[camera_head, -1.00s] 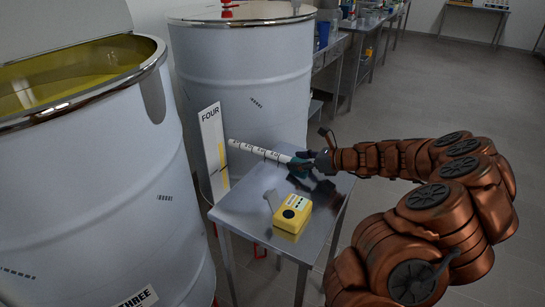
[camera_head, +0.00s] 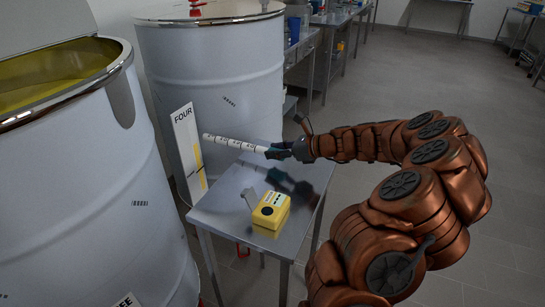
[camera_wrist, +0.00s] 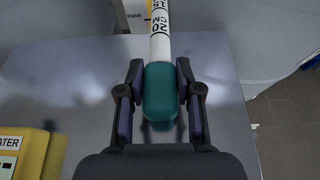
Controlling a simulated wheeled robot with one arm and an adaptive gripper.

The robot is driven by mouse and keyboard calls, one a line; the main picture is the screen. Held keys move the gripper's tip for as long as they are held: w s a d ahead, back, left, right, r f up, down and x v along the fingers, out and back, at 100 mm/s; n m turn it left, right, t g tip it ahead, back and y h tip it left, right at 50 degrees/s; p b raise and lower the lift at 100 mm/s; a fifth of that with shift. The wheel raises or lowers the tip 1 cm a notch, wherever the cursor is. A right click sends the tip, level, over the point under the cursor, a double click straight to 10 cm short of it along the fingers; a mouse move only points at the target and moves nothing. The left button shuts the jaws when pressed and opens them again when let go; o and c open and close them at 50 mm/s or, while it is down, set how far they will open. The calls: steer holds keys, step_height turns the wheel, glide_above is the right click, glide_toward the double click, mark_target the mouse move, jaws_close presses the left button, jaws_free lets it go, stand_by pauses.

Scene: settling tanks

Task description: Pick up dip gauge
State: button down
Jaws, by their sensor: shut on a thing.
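The dip gauge (camera_head: 234,143) is a white rod with black markings and a teal handle. My gripper (camera_head: 277,150) is shut on the teal handle and holds the gauge roughly level above the metal table (camera_head: 222,213). The white rod points left toward the sign marked FOUR. In the wrist view the teal handle (camera_wrist: 160,92) sits between the two dark fingers of my gripper (camera_wrist: 160,100), with the marked white rod (camera_wrist: 160,28) extending away from me.
A yellow boxed device (camera_head: 270,211) stands on the table's front part. The FOUR sign (camera_head: 187,150) stands at the table's left edge. A large open tank (camera_head: 80,200) is at left, and a lidded tank (camera_head: 215,85) is behind. Open floor lies to the right.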

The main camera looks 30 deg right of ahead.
steer(key=r, duration=0.3)
steer(key=s+r, duration=0.1)
steer(key=shift+d+r, duration=0.25)
steer(key=shift+d, duration=0.15)
steer(key=s+d, duration=0.4)
steer(key=s, duration=0.4)
steer(key=s+d, duration=0.5)
steer(key=s, duration=0.3)
steer(key=shift+d, duration=0.2)
steer(key=shift+w+f, duration=0.1)
steer(key=shift+w, duration=0.05)
